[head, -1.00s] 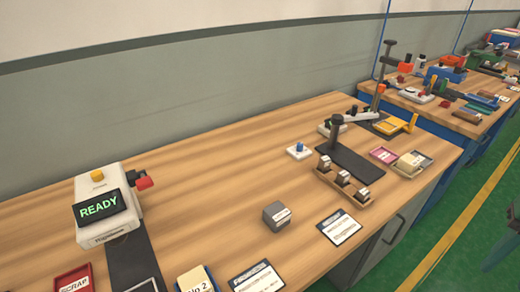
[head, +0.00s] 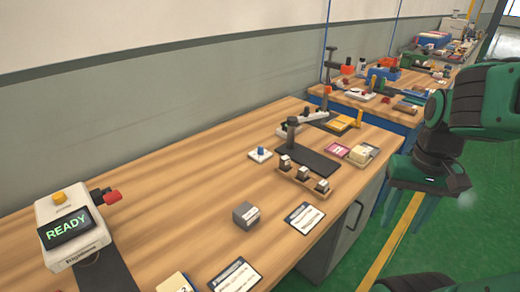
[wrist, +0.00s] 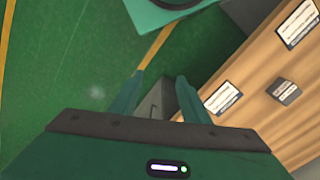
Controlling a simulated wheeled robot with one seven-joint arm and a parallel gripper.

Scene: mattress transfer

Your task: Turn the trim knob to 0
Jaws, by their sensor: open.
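A small blue knob (head: 261,152) stands on a white square plate near the middle of the workbench, left of a dark stand. It is the likely trim knob, but its markings are too small to read. My gripper (wrist: 158,90) is open and empty, its two green fingers apart above the green floor in the wrist view. In the head view my gripper (head: 416,218) hangs at the right, beyond the bench's front edge and well away from the knob. The knob is not in the wrist view.
A white device (head: 70,228) with a READY screen stands at the near left of the workbench (head: 150,190). Bare wood lies left of the knob.

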